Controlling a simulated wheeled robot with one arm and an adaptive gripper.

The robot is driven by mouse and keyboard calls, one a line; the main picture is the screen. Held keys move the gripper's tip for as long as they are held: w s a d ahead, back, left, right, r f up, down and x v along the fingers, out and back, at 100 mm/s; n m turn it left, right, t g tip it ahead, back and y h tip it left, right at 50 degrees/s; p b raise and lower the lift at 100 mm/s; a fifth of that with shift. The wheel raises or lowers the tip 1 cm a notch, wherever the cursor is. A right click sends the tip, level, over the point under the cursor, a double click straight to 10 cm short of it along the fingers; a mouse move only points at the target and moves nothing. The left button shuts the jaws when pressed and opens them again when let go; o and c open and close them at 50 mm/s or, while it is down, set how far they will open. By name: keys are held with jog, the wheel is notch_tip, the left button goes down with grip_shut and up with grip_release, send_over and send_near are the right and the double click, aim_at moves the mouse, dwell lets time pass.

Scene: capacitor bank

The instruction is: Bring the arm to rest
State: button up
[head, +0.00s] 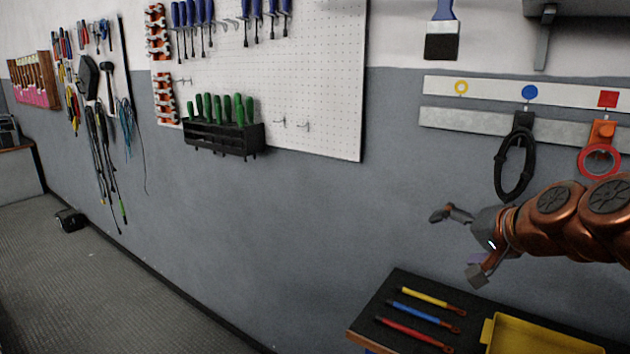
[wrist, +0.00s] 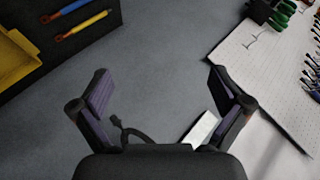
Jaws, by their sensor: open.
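My gripper (head: 462,245) is at the right of the head view, on the end of my copper-coloured arm, which reaches in from the right edge. Its fingers are spread apart and nothing is between them. It is in the air in front of the grey wall, above the dark bench. In the wrist view my gripper (wrist: 168,95) shows two open fingers with purple pads, with plain grey wall between and beyond them.
Below my gripper, a dark bench (head: 400,290) holds yellow, blue and red tools and a yellow tray (head: 535,338). Rails on the wall carry a black cable loop (head: 498,172) and a red ring (head: 599,145). A white pegboard (head: 320,70) hangs left. The floor (head: 100,275) at left is mostly clear.

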jog(key=s+a+f+n+g, duration=0.5)
jog(key=s+a+f+g, duration=0.2)
jog(key=s+a+f, duration=0.5)
jog(key=s+d+f+n+g+h, duration=0.1)
jog(key=s+f, duration=0.3)
jog(key=s, duration=0.5)
jog(key=s+d+f+n+g+h, duration=0.1)
jog(key=s+f+g, duration=0.3)
jog(key=s, duration=0.6)
jog(key=shift+d+f+n+h, duration=0.35)
jog(key=shift+f+h, duration=0.15)
jog(key=shift+h, duration=0.2)
